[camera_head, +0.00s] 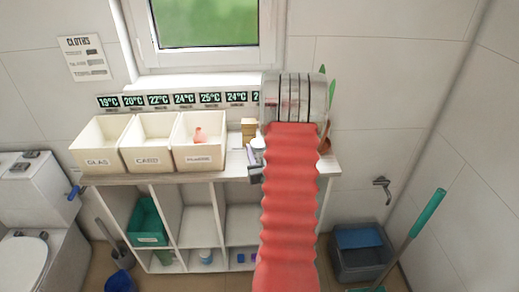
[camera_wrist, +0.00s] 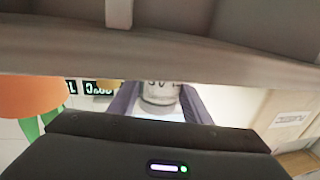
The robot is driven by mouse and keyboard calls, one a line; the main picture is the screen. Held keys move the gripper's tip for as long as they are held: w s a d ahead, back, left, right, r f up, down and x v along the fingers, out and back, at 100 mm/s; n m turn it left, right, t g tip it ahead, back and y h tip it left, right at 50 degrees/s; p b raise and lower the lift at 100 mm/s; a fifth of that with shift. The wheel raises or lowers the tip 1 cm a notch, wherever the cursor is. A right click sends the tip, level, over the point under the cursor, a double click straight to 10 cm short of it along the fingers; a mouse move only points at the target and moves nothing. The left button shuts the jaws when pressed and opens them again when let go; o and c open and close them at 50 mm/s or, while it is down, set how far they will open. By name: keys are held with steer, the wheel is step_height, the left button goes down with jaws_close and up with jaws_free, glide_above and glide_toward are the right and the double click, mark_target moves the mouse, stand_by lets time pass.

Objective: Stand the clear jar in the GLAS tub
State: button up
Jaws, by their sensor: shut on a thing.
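The GLAS tub (camera_head: 97,162) is the leftmost of three cream tubs on the shelf top in the head view. Its visible inside looks empty. My gripper (camera_wrist: 160,100) is shut on the clear jar (camera_wrist: 160,94), which shows as a greyish see-through body between the two dark fingers in the wrist view. In the head view my gripper (camera_head: 255,165) is at the right part of the shelf top, right of the tubs and partly hidden by my red arm. Whether the jar touches the shelf top cannot be told.
The middle tub (camera_head: 150,160) and the third tub (camera_head: 199,158), holding a reddish thing, stand between my gripper and the GLAS tub. Temperature displays (camera_head: 185,99) line the wall behind. An orange pot (camera_wrist: 30,95) is close at the left of the wrist view.

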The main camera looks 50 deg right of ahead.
steer(key=shift+f, duration=0.1)
steer(key=o, duration=1.2)
steer(key=shift+o, duration=0.2)
